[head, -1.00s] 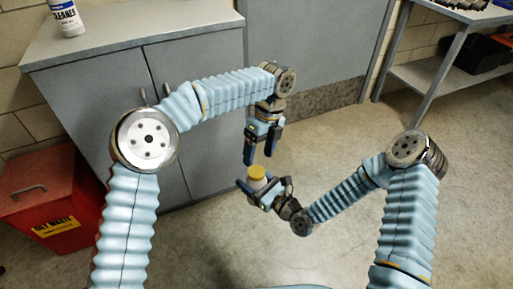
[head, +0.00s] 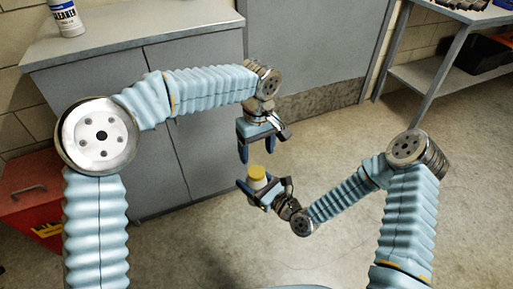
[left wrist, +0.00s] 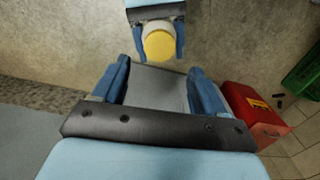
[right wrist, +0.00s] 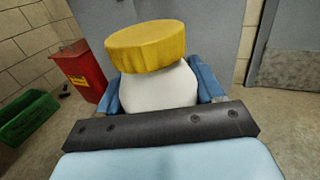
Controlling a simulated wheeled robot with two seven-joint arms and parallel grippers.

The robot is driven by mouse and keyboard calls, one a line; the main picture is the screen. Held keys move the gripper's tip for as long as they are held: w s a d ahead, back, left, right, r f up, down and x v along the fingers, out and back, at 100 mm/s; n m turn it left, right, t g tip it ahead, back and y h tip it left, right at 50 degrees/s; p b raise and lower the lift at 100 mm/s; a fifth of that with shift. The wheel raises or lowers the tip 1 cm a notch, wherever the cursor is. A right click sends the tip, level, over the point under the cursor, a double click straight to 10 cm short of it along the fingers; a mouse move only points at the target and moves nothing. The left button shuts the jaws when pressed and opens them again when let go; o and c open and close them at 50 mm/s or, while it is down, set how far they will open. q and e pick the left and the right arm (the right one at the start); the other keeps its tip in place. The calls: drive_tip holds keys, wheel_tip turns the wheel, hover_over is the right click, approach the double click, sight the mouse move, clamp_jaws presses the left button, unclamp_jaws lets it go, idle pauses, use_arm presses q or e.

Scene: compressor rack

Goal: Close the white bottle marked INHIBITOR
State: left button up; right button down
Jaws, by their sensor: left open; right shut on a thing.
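A white bottle (head: 257,183) with a yellow cap (head: 256,172) stands roughly upright in my right gripper (head: 264,191), which is shut around its body. The right wrist view shows the white body (right wrist: 160,88) between the fingers and the ribbed cap (right wrist: 147,45) on top. I cannot see the bottle's label or tell how tight the cap is. My left gripper (head: 261,150) is open and empty, pointing down a little above the cap, not touching it. In the left wrist view the cap (left wrist: 159,45) lies beyond the left fingertips (left wrist: 158,70).
A grey cabinet (head: 130,55) stands at left with a white cleaner bottle (head: 66,18) on top. A red waste bin (head: 28,185) is at far left. A metal shelf table (head: 440,75) is at far right. A green crate (right wrist: 28,118) shows in the right wrist view. The floor around the grippers is clear.

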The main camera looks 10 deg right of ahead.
sight(256, 171)
use_arm(q)
drive_tip(key=n, duration=0.3)
drive_tip(key=shift+a+r, duration=0.1)
drive_tip(key=shift+f, duration=4.05)
